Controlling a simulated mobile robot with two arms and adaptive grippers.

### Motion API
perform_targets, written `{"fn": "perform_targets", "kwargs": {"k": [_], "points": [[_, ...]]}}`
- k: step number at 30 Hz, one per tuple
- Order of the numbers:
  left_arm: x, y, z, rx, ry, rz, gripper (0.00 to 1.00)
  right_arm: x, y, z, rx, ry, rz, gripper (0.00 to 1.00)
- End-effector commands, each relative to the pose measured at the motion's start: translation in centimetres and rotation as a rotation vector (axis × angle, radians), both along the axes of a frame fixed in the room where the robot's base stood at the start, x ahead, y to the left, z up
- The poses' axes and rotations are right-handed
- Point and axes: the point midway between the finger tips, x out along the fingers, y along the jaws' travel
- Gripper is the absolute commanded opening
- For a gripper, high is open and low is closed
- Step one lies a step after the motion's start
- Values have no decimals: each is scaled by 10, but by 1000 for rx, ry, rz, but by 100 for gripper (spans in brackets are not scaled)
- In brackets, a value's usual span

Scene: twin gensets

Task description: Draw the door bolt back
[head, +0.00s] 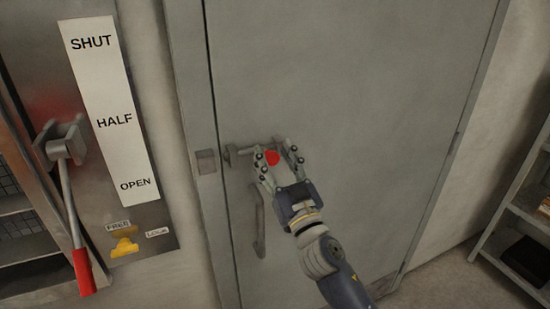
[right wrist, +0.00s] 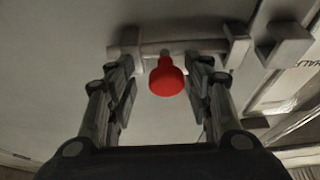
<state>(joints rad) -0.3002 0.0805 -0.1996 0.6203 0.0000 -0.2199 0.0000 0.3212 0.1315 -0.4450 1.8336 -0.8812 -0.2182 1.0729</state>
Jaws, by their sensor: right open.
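The door bolt (head: 241,151) lies level across the left part of the grey door (head: 350,90), and its bar shows along the top of the right wrist view (right wrist: 190,47). Its red knob (head: 272,157) sticks out from the bar; it also shows in the right wrist view (right wrist: 166,77). My right gripper (head: 278,163) is open, with one finger on each side of the knob. In the right wrist view, gaps show between the knob and both fingers (right wrist: 165,88). A square keeper block (head: 206,161) sits on the door frame, left of the bolt. My left gripper is out of view.
A vertical door handle (head: 259,222) is just below the bolt. At the left, a red-handled lever (head: 83,270) hangs beside a SHUT/HALF/OPEN plate (head: 107,105), with a yellow knob (head: 124,243) below. Shelves (head: 510,212) stand at the right.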

Motion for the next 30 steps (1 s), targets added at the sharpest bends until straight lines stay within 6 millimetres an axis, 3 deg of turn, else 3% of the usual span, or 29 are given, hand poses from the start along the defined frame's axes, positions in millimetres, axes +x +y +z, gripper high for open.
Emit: {"fn": "perform_targets", "kwargs": {"k": [7, 21, 30], "points": [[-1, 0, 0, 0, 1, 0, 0, -12, -3, -6, 1, 1, 2, 46], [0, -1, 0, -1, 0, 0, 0, -78, -26, -35, 4, 4, -1, 46], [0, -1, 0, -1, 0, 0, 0, -103, -35, -45, 1, 1, -1, 46]]}}
